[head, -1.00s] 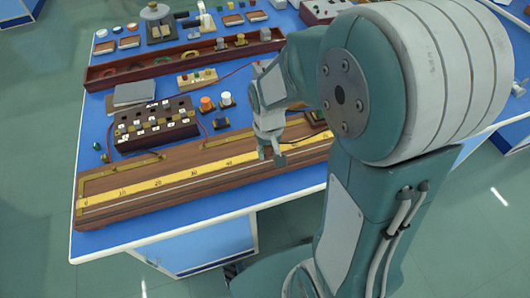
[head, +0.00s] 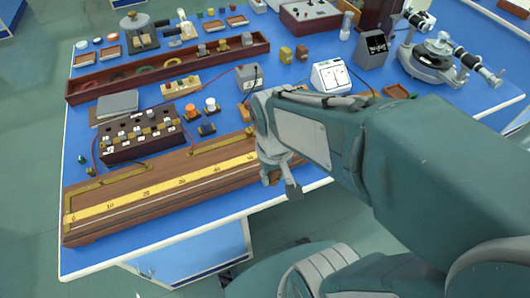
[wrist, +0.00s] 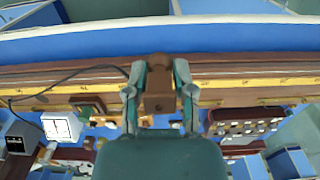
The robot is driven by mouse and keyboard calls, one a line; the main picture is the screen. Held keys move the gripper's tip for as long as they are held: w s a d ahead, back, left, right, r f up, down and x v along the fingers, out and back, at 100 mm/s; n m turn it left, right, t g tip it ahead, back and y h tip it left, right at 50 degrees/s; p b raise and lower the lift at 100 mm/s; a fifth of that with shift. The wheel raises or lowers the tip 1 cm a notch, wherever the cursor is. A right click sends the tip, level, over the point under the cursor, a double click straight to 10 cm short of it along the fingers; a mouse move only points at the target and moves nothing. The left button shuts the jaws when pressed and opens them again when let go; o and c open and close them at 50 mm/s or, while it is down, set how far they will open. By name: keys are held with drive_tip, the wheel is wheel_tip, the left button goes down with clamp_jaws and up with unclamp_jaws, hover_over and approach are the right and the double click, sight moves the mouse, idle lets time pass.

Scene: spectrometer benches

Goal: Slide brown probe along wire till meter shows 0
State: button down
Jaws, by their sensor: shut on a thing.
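My gripper (wrist: 160,88) is shut on the brown probe (wrist: 159,90), a small block between its two fingers in the wrist view. The probe is over the long wooden wire board (wrist: 240,82). In the head view my gripper (head: 281,184) is at the board's front side, just right of the 40s part of the yellow scale (head: 165,188); my arm hides the board's right part. The white meter (head: 331,77) stands behind the board, and shows in the wrist view (wrist: 61,127) too. Its reading is too small to make out.
A resistance box (head: 145,140) with several plugs stands behind the board at left. A grey box (head: 249,77) and a dark display box (head: 373,50) stand farther back. A black cable (wrist: 75,80) runs over the board. The table's front edge is close to the board.

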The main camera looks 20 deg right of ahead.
sight(253, 166)
drive_tip(key=w+f, duration=0.3)
drive_tip(key=w, duration=0.1)
drive_tip(key=w+f, duration=0.8)
drive_tip(key=shift+w, duration=0.3)
drive_tip(key=shift+w+f, duration=0.3)
drive_tip(key=shift+f, duration=0.15)
drive_tip(key=shift+f, duration=0.1)
drive_tip(key=shift+f, duration=0.3)
drive_tip(key=shift+s+d+f, duration=0.1)
drive_tip(key=shift+s+d, duration=0.05)
drive_tip(key=shift+d, duration=2.35)
drive_tip(key=shift+f, duration=0.15)
idle(1.1)
